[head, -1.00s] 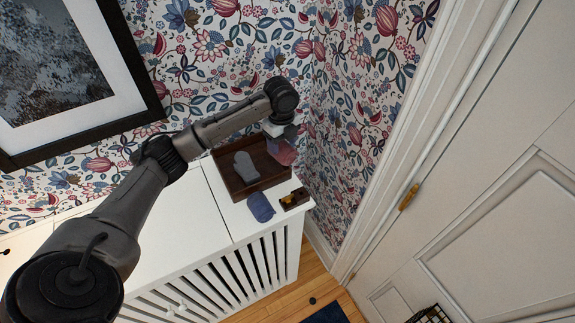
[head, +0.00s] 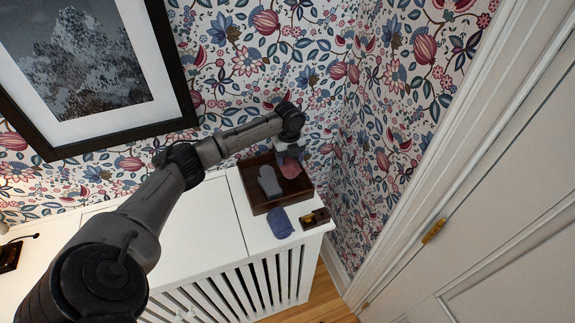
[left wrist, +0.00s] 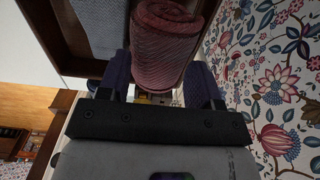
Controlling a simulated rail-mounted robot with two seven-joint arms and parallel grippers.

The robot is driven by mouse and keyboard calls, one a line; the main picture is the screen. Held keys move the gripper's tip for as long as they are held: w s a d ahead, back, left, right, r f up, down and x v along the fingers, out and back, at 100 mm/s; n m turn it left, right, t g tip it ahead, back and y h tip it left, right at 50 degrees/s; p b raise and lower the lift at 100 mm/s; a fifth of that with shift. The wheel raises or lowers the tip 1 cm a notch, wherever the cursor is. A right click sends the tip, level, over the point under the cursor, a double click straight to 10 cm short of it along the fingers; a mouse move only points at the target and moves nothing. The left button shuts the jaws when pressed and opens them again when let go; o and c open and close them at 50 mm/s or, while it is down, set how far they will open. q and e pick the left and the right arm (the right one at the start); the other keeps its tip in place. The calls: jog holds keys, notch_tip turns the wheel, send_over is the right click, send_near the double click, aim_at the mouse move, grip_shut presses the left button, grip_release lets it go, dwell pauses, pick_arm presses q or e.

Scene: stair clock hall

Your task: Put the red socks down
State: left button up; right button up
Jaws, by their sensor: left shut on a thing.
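The red socks (head: 290,168), a rolled dark red bundle, are at the back right of the dark wooden tray (head: 257,207), inside its outline in the head view. My left gripper (head: 290,154) is above them, shut on them. In the left wrist view the red socks (left wrist: 166,45) sit between the two fingers of my left gripper (left wrist: 160,82). I cannot tell whether the socks touch the tray floor. A grey mitten (head: 269,181) lies in the tray, left of the socks. My right gripper is not in view.
The tray stands on a white slatted cabinet (head: 215,226) against the floral wall. In front of it lie a blue rolled bundle (head: 281,223) and a small brown box with something yellow (head: 315,218). A white door (head: 480,210) is at right.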

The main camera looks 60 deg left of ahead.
aim_at(288, 165)
pick_arm(q)
jog(key=shift+a+f, duration=0.2)
jog(key=shift+a, duration=0.15)
jog(key=shift+f, duration=2)
jog(key=o, duration=0.9)
jog(key=shift+f, duration=0.15)
notch_tip(288, 165, up, 12)
jog(key=shift+r, duration=0.2)
